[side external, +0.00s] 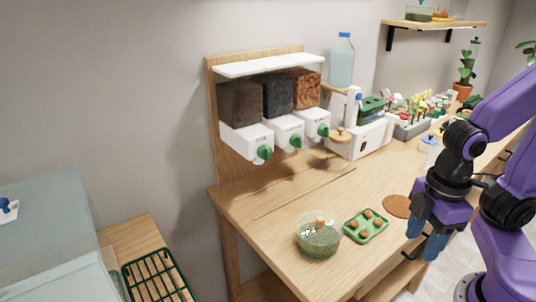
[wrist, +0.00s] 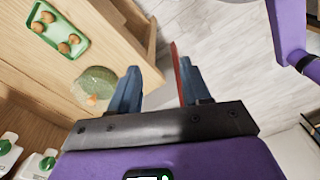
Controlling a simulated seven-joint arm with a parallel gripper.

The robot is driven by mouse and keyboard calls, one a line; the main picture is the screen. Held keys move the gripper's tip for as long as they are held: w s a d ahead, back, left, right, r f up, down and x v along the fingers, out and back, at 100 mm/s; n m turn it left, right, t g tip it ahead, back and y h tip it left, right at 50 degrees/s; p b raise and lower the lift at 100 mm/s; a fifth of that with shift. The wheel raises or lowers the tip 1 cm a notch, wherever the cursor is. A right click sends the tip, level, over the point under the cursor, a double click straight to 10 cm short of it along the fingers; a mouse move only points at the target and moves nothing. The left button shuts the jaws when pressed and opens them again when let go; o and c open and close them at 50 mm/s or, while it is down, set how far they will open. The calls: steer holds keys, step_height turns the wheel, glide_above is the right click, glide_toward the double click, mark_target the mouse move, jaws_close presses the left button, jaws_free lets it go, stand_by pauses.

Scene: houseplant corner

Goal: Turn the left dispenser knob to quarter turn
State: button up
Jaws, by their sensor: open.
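The dispenser on the wooden back panel has three white outlets with green knobs. The left knob (side external: 264,153) sits under the dark brown bin (side external: 240,103); its exact turn angle is too small to read. The middle knob (side external: 297,141) and right knob (side external: 323,130) are beside it. My gripper (side external: 424,243) is open and empty, pointing down near the table's front edge, far right of the knobs and apart from them. In the wrist view my gripper (wrist: 158,78) shows spread fingers with nothing held. Two green knobs show at lower left there; I cannot tell which ones.
A glass bowl (side external: 318,240) of green stuff and a green tray (side external: 365,226) with brown balls stand on the table between my gripper and the dispenser. A cork disc (side external: 397,206) lies nearby. A wooden-lidded jar (side external: 341,137) stands right of the knobs. The table before the dispenser is clear.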

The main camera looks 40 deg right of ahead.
steer(key=shift+o, duration=0.9)
steer(key=shift+a+f, duration=0.1)
steer(key=shift+a, duration=0.1)
steer(key=w+a+f+m+t+y, duration=0.1)
steer(key=w+a+f+m+y, duration=0.25)
steer(key=a, duration=0.65)
steer(key=m+t+h, duration=0.4)
steer(key=m+t, duration=0.5)
steer(key=t, duration=0.8)
glide_toward(269, 154)
steer(key=w, duration=0.9)
steer(key=shift+w+r, duration=0.1)
steer(key=shift+w, duration=0.2)
steer(key=c, duration=1)
